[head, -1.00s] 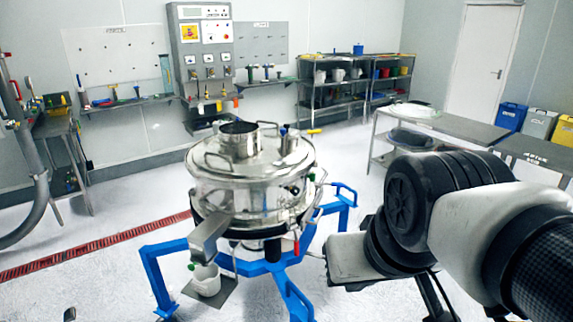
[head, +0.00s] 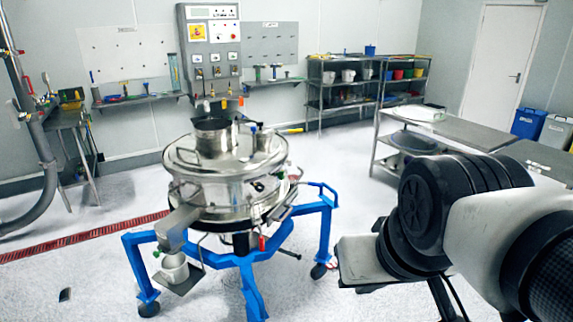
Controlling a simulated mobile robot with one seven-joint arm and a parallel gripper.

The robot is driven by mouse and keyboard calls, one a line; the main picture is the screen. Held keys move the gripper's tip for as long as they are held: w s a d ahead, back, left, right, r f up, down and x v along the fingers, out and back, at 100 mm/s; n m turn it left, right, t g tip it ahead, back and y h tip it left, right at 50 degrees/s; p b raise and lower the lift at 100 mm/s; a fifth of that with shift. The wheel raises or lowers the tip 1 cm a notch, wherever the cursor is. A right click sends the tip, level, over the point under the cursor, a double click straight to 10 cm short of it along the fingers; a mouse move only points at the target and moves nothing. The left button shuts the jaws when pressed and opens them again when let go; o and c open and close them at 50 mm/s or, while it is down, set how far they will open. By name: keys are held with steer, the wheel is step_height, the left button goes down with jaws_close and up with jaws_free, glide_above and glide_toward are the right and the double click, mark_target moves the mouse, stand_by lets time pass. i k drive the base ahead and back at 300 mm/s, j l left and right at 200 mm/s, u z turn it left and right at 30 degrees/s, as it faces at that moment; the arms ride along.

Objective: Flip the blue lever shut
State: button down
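A shiny steel powder sifter (head: 222,178) stands in a blue frame (head: 243,262) on wheels, left of the middle of the head view. A small upright blue part (head: 252,128) shows by the right-hand port on its lid. I cannot tell for sure whether it is the blue lever, or whether it is open or shut. A red handle (head: 262,243) hangs low on the sifter's right side. My arm reaches in from the right edge, apart from the sifter.
A white bucket (head: 174,267) sits below the sifter's chute. A steel table (head: 470,131) stands at the right, with blue and grey bins (head: 528,121) behind. A metal shelf rack (head: 360,95) lines the back wall. Floor between sifter and rack is clear.

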mark_target(310, 184)
steer(key=i+l, duration=0.1)
steer(key=l, duration=0.45)
steer(key=i+l+u, duration=0.1)
steer(key=l, duration=0.5)
steer(key=i+l, duration=0.2)
steer(key=l, duration=0.15)
steer(key=i+l, duration=0.2)
steer(key=l, duration=0.15)
steer(key=i+l+u, duration=0.1)
steer(key=i+l, duration=0.1)
steer(key=i, duration=0.4)
steer(key=i+l+u, duration=0.1)
steer(key=i, duration=0.35)
steer(key=i+l, duration=0.2)
steer(key=i, duration=0.3)
steer(key=i+j, duration=0.25)
steer(key=i, duration=0.15)
